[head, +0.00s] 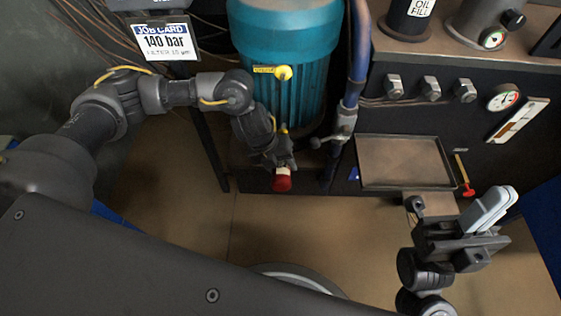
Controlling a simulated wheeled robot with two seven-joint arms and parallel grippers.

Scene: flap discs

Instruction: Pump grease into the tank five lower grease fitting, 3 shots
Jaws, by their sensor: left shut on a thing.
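My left gripper (283,166) is at the foot of the teal motor (285,38), pointing down, and is shut on a small red-ended thing (282,183). Most of that thing is hidden by the gripper, so I cannot tell its full shape. A yellow knob (283,72) beside a yellow label (263,70) is on the motor's upper front. A second small yellow spot (284,129) shows lower down, partly hidden by my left wrist. My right gripper (488,210) is at the lower right, apart from everything, its pale fingers close together; any gap is unclear.
A job card (166,41) reads 140 bar. A blue pipe with a lever valve (340,136) stands right of the motor. The brown floor below is mostly clear.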

